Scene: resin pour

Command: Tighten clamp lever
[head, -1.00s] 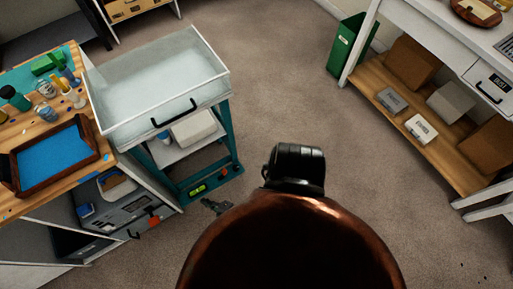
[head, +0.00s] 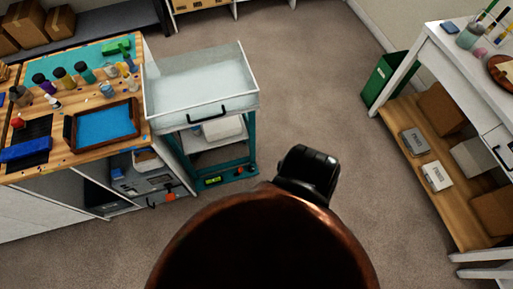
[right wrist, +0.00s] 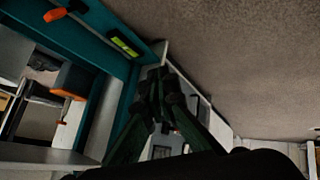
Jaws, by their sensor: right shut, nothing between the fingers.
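A yellow-green level vial (right wrist: 124,42) lies on that frame. My right gripper (right wrist: 160,80) is shut and empty, close to the frame and apart from the lever. In the head view the teal cart (head: 250,135) carries a clear-sided box (head: 200,85), with a small red part (head: 238,170) on its base. Neither gripper shows there.
A wooden workbench (head: 70,145) with bottles and a blue-lined tray (head: 75,132) stands left of the cart. A white shelf unit (head: 410,70) and a green bin (head: 385,80) stand at right.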

